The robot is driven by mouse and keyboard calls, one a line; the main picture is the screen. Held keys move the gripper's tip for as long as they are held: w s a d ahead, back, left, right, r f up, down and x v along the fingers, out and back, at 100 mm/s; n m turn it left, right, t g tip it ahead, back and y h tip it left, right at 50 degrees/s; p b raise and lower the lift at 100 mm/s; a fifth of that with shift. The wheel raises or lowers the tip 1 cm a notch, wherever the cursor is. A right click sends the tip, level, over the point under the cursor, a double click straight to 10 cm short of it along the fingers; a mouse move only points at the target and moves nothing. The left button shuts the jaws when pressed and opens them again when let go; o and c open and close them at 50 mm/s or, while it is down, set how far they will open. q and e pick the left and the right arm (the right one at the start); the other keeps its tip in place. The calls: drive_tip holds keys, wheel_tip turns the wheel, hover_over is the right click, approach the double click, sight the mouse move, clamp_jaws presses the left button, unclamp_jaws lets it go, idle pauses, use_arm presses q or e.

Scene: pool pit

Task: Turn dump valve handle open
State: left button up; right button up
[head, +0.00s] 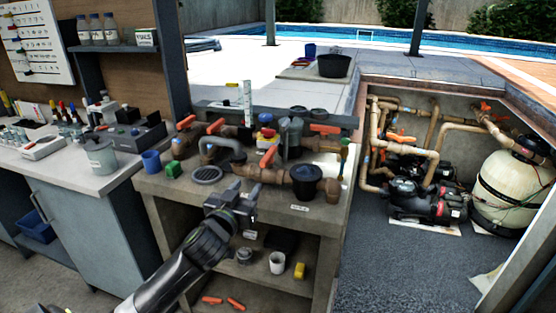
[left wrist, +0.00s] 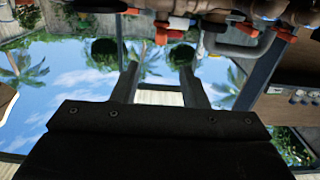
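Several orange valve handles sit on brown and grey pipework on the bench. One orange handle (head: 268,157) stands tilted at the front pipe (head: 247,173); others are at the back left (head: 216,125) and back right (head: 325,129). No readable label shows which one is the dump valve. My left gripper (head: 238,192) is in front of the bench edge, below the front pipe and apart from every handle. In the left wrist view, its two fingers (left wrist: 158,78) are spread with nothing between them. Orange handles (left wrist: 168,34) show beyond them at the top. My right gripper is out of view.
The bench (head: 160,190) carries a blue cup (head: 151,161), a green block (head: 173,169) and a black-capped pot (head: 305,182) beside the pipe. Its lower shelf holds a white cup (head: 277,263) and a yellow item (head: 299,270). A pump pit lies to the right.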

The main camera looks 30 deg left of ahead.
sight(267, 155)
use_arm(q)
drive_tip(key=p+x, duration=0.2)
drive_tip(key=x, duration=1.4)
drive_tip(key=shift+w+a+f, duration=0.15)
drive_tip(key=shift+w+a, duration=0.1)
clamp_jaws()
